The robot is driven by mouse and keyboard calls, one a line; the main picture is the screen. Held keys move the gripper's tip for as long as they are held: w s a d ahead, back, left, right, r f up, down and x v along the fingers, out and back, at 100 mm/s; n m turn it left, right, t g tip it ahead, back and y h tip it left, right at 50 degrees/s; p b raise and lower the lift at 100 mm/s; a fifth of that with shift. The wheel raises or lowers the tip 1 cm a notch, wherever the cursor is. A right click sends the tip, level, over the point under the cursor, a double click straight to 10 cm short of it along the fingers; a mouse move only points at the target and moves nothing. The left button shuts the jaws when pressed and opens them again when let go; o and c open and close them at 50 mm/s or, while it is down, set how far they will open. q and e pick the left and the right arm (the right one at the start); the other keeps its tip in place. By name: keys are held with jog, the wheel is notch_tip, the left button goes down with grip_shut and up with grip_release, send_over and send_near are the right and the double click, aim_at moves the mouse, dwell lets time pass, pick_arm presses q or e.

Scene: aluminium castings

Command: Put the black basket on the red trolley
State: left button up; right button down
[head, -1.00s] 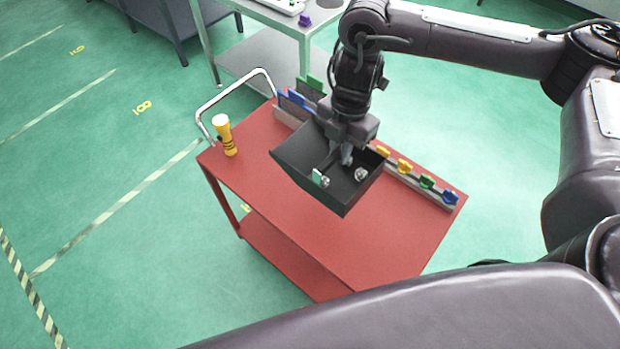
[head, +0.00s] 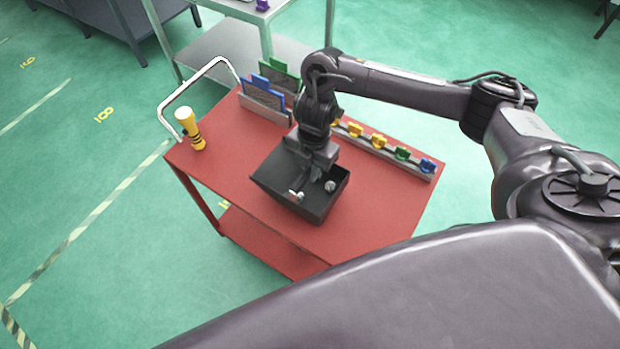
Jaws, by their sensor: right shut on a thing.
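The black basket (head: 318,208) is over the middle of the red trolley's top (head: 231,186) in the head view. It looks level and low, but I cannot tell whether its bottom touches the trolley top. Small metallic parts lie inside it. My right gripper (head: 304,182) points down at the basket and is shut on it; the fingers are partly hidden by the wrist and the basket. My left gripper is not in view.
Blue and green folders (head: 264,95) and a rail of coloured clips (head: 380,143) line the back edge. The trolley's front right is bare.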

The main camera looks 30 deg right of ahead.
aim_at(310, 189)
notch_tip(310, 189, down, 3)
jog(key=shift+f+b, duration=0.2)
jog(key=shift+b, duration=0.4)
jog(key=shift+f, duration=0.2)
jog(key=shift+f, duration=0.1)
jog(key=c, duration=1.5)
grip_release()
jog(key=shift+o, duration=0.2)
jog(key=shift+r, duration=0.3)
jog(key=r+p, duration=0.1)
jog(key=r, duration=0.6)
jog(key=d+r+p, duration=0.1)
jog(key=r, duration=0.3)
jog(key=shift+w+d+r+p, duration=0.1)
jog(key=shift+w+r+p, duration=0.15)
jog(key=shift+w+p, duration=0.1)
